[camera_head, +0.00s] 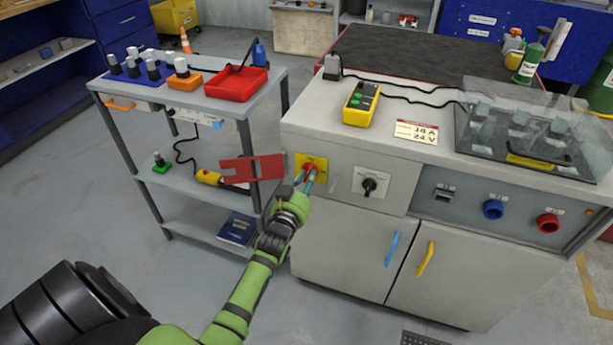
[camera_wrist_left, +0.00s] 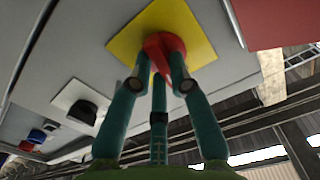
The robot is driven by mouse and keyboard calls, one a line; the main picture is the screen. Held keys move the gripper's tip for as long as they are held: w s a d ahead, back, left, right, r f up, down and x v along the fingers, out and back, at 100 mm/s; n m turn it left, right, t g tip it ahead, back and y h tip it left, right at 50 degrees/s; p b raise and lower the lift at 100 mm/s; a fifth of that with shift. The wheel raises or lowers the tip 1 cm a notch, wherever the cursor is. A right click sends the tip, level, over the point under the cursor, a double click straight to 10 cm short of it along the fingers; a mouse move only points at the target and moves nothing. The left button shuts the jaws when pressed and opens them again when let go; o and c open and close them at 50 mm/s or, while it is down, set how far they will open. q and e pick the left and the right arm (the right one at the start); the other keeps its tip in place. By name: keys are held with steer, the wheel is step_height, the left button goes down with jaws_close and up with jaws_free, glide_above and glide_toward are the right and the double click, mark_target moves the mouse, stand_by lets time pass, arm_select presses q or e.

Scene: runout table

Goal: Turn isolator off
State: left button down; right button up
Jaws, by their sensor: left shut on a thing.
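The isolator is a red handle on a yellow plate (camera_head: 321,159) on the front of the grey cabinet. In the left wrist view the yellow plate (camera_wrist_left: 201,22) fills the top middle, with the red handle (camera_wrist_left: 165,44) on it. My left gripper (camera_head: 307,178) reaches the handle, and its green fingers (camera_wrist_left: 157,85) are shut on it from both sides. The fingers partly hide the handle, so its exact angle is hard to read. A red hinged plate (camera_head: 252,168) sticks out just left of the isolator. My right gripper is not in view.
A black selector knob (camera_head: 369,185) on a white plate sits right of the isolator. Blue (camera_head: 493,209) and red (camera_head: 548,222) sockets are farther right. A grey trolley (camera_head: 182,181) stands left. A yellow pendant (camera_head: 361,103) lies on the cabinet top.

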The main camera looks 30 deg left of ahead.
arm_select(q)
steer(key=shift+n+p, duration=0.4)
steer(key=shift+n, duration=0.7)
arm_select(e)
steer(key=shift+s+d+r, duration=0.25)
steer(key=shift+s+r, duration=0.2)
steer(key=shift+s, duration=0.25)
arm_select(q)
steer(key=c, duration=1.1)
jaws_free()
steer(key=shift+c, duration=0.2)
